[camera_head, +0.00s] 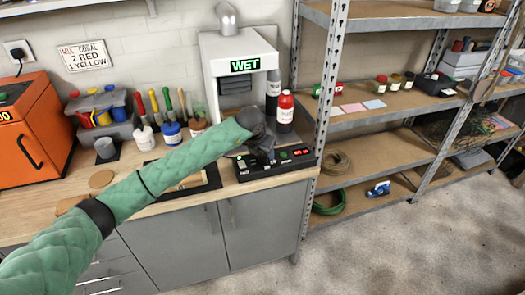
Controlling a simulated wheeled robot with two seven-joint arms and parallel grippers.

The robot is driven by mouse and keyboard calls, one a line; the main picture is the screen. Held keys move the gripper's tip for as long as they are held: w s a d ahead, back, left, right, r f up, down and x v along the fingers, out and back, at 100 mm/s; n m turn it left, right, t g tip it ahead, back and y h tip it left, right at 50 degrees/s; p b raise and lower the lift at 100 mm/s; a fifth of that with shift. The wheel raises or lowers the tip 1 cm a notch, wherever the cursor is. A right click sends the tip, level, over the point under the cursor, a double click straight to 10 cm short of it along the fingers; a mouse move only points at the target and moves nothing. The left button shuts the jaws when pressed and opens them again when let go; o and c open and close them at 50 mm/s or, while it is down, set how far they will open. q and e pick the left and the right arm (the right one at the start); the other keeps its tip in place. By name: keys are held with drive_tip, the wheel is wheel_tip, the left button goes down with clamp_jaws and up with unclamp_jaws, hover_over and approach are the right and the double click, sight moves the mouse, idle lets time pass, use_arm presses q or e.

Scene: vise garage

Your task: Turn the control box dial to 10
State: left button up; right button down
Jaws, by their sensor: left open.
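The black control box (284,169) sits at the right end of the wooden workbench. Small green and red lights show on its top. My left arm, in a green quilted sleeve, reaches in from the left. My left gripper (264,155), dark grey, is open and points down over the left and back part of the control box. It hides that part. I cannot make out the dial or its setting, nor whether the fingers touch it. My right gripper is not in view.
A white machine (213,65) with a green "WET" display stands behind the box. A red-capped bottle (285,108) and a dark bottle (273,88) stand close behind the gripper. A metal shelf post (325,95) rises to the right. An orange cabinet (33,130) is at the left.

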use_arm(q)
drive_tip(key=shift+w+d+f, duration=0.1)
drive_tip(key=shift+w+f, duration=0.05)
drive_tip(key=shift+f, duration=0.25)
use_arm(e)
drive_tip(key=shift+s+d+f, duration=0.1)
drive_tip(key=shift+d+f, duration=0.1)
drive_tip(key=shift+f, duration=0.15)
use_arm(q)
drive_tip(key=c, duration=0.9)
drive_tip(key=shift+c, duration=0.4)
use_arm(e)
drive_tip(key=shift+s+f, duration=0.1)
